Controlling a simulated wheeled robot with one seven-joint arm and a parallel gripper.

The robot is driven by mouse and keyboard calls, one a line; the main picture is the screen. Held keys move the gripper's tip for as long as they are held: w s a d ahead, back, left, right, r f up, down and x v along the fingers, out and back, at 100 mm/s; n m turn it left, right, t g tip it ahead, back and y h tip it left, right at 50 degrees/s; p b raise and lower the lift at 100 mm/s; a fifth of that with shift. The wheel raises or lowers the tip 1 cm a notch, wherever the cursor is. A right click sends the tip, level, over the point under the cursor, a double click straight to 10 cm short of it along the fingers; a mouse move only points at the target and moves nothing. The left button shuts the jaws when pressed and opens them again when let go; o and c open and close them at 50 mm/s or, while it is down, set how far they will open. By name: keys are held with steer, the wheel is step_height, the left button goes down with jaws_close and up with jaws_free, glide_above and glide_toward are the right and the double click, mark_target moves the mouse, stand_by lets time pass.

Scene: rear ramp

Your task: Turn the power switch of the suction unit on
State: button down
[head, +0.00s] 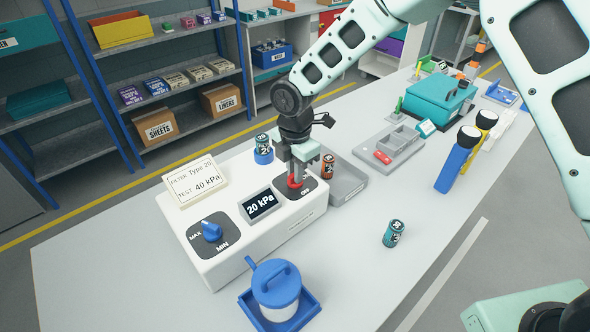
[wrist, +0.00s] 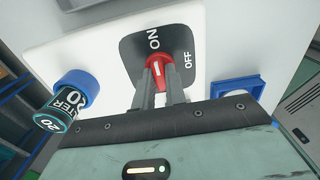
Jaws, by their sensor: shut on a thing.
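The suction unit (head: 290,230) is a white box on the bench. Its red power switch (wrist: 157,68) sits on a dark plate marked ON and OFF. My gripper (head: 296,178) reaches down over this plate. In the wrist view my gripper (wrist: 160,88) is shut on the red switch, which the fingers partly hide. The switch's white mark runs roughly up-down in that view, with ON above it and OFF to its right. The unit's display (head: 260,204) reads 20 kPa. A blue knob (head: 211,231) sits between MAX and MIN.
A card (head: 195,182) on the unit reads Filter Type 20, Test 40 kPa. A teal canister (head: 263,145) stands in a blue holder, and an orange one (head: 328,167) stands close by my gripper. Another teal canister (head: 394,233) and a blue-lidded jar (head: 277,287) stand in front.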

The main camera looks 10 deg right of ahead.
steer(key=c, duration=1.4)
jaws_free()
steer(key=shift+c, duration=0.2)
step_height(320, 180, up, 18)
steer(key=b, duration=0.4)
steer(key=shift+f, duration=0.25)
